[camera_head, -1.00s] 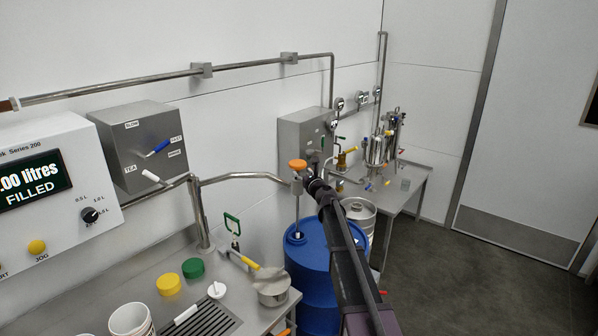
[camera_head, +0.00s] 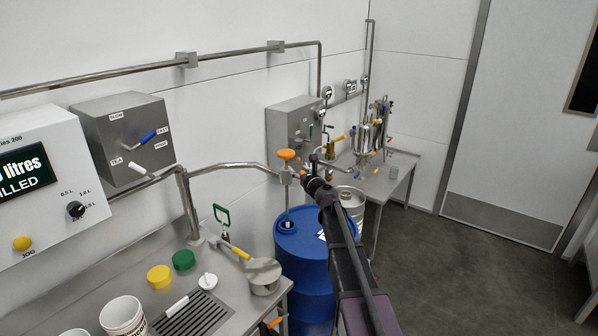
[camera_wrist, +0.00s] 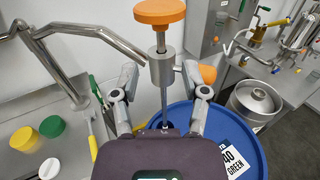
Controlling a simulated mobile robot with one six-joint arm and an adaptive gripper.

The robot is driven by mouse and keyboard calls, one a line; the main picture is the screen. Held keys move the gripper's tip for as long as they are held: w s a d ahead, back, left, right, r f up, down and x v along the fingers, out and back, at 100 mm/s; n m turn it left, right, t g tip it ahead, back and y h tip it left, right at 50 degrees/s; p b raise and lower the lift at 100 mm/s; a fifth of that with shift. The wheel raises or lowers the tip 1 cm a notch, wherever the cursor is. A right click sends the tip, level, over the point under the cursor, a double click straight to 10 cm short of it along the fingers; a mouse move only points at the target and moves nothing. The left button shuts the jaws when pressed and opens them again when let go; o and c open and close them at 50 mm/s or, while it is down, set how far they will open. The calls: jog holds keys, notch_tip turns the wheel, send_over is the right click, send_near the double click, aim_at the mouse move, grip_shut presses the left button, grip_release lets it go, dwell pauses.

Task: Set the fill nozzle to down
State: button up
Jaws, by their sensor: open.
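The fill nozzle hangs at the end of a bent steel pipe (camera_head: 235,166). It has an orange knob (camera_head: 287,155) on top, a grey metal body (camera_head: 286,176) and a thin rod running down into the blue drum (camera_head: 305,250). In the wrist view the orange knob (camera_wrist: 159,11), the metal body (camera_wrist: 162,70) and the rod are straight ahead. My gripper (camera_wrist: 160,80) is open, with one finger on each side of the rod and body in the picture; I cannot tell how far off they are. A second orange knob (camera_wrist: 207,74) shows behind the right finger.
A steel bench (camera_head: 215,262) at left holds green (camera_head: 183,260) and yellow lids (camera_head: 160,276), a pan (camera_head: 264,275) and white tubs (camera_head: 123,316). A control box (camera_head: 125,138) is on the wall. A keg (camera_head: 351,204) stands behind the drum. Floor at right is clear.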

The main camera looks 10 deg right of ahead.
jog(key=shift+s+a, duration=0.15)
jog(key=c, duration=0.3)
jog(key=shift+s+a+f+n, duration=0.1)
jog(key=shift+s+a+n, duration=0.2)
jog(key=shift+n, duration=0.3)
grip_shut()
jog(key=s+a+f+n+g+y, duration=0.1)
jog(key=s+a+f+n+g, duration=0.35)
jog(key=s+n, duration=0.5)
jog(key=s+a+f+n+g+y, duration=0.1)
jog(key=s+a+f+n+g, duration=0.4)
jog(key=s+n, duration=0.45)
jog(key=s+d+f+n+g+h, duration=0.2)
jog(key=s+f+n, duration=0.1)
jog(key=s, duration=0.4)
jog(key=s+d+f+n+g+h, duration=0.2)
jog(key=s+d+f+n+g, duration=0.1)
jog(key=s+n, duration=0.2)
jog(key=s+d+f+n+g+h, duration=0.3)
jog(key=s+n, duration=0.1)
jog(key=s, duration=0.6)
jog(key=shift+d+n, duration=0.15)
jog(key=shift+n, duration=0.15)
jog(key=shift+s, duration=0.1)
